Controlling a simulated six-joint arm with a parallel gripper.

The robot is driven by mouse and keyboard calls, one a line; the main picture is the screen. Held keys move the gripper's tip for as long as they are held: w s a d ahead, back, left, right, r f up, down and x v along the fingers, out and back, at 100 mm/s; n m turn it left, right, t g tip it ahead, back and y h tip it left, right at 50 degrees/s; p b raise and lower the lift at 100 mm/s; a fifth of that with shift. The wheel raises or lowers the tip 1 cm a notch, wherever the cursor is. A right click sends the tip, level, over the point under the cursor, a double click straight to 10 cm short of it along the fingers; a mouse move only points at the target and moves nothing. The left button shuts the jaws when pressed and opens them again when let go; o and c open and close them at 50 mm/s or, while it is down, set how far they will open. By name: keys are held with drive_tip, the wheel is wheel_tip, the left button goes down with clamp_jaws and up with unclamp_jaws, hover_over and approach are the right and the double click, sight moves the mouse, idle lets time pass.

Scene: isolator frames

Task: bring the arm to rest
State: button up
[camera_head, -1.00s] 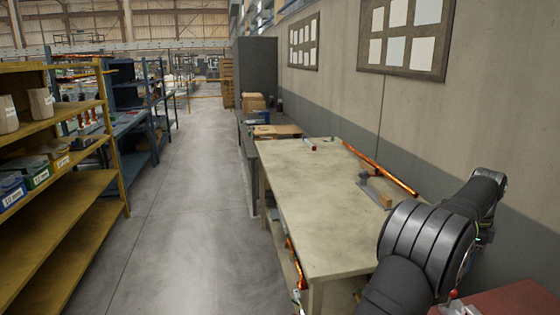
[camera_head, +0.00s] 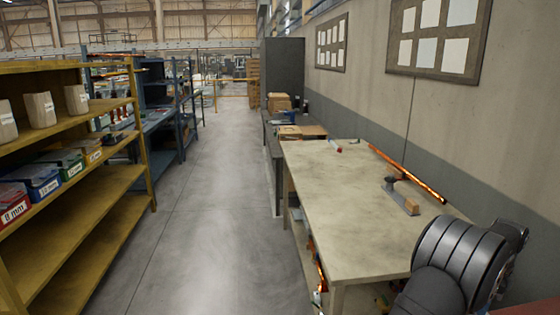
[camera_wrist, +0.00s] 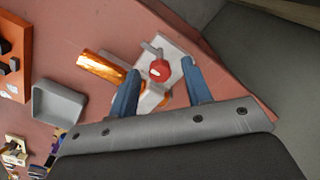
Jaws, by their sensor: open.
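My gripper (camera_wrist: 161,67) shows in the wrist view as two blue fingers spread apart, with nothing held between them. Past the fingers, a grey device with a round red knob (camera_wrist: 160,70) and an orange copper-like cylinder (camera_wrist: 101,67) lie on a reddish surface (camera_wrist: 75,20). I cannot tell how far below the fingers they are. In the head view my dark, ribbed arm link (camera_head: 455,255) fills the lower right corner, beside the near end of the workbench. My gripper is outside the head view.
A pale workbench (camera_head: 345,215) runs along the right wall, with a copper pipe (camera_head: 405,170) and a hand tool (camera_head: 402,197) on it. Yellow shelving (camera_head: 85,220) stands at left. The aisle floor (camera_head: 215,240) is clear. A grey tray (camera_wrist: 58,100) lies on the reddish surface.

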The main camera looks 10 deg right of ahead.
wheel_tip(320, 180, up, 18)
wheel_tip(320, 180, down, 18)
drive_tip(key=shift+f, duration=0.1)
drive_tip(key=n, duration=0.8)
drive_tip(key=shift+n, duration=0.4)
drive_tip(key=n, duration=0.3)
drive_tip(key=shift+n, duration=2.6)
idle(0.8)
